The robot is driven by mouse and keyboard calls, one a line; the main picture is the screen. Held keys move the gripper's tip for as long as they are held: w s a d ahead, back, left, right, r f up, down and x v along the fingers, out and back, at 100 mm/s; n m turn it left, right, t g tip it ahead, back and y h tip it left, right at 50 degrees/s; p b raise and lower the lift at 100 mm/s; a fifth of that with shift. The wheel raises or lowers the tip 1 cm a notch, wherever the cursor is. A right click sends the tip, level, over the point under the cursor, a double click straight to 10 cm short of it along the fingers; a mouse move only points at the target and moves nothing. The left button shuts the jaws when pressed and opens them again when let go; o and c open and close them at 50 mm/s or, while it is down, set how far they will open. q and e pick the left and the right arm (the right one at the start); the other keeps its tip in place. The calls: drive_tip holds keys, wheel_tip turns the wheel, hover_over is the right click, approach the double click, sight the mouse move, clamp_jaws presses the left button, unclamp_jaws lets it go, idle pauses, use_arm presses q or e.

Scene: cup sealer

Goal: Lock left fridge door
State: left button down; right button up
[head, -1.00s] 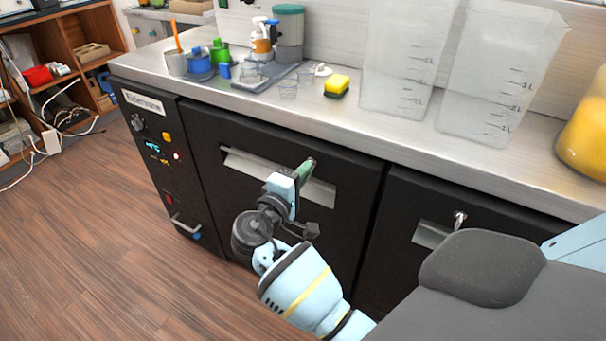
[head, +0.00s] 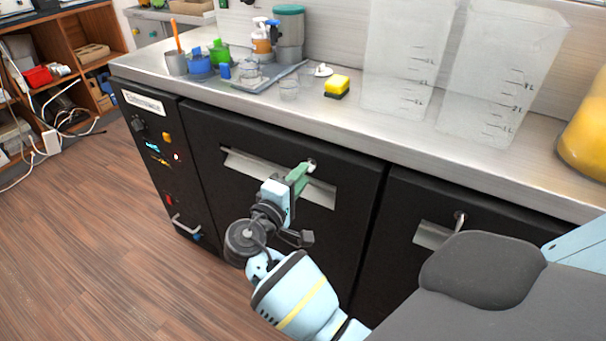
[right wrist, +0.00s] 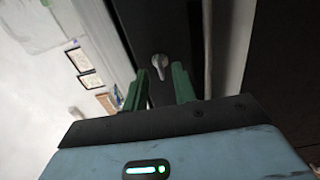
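The left fridge door (head: 240,130) is black and looks shut, with a pale handle strip (head: 255,166) across it. Its small silver lock key (head: 311,165) sits near the upper right of the door. My right gripper (head: 301,175) has green fingers and is just in front of this key in the head view, partly covering it. In the right wrist view the key (right wrist: 159,64) shows between and beyond the tips of my right gripper (right wrist: 160,85). The fingers are apart with a gap on either side of the key. My left gripper is not in view.
The right fridge door (head: 400,250) has its own key (head: 459,218) and handle. The steel counter (head: 290,115) above carries bottles, a sponge (head: 337,86) and large clear measuring containers (head: 405,60). A control panel (head: 160,150) is on the left.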

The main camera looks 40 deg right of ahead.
drive_tip(key=v, duration=0.5)
drive_tip(key=shift+s+a, duration=0.15)
drive_tip(key=shift+a, duration=0.25)
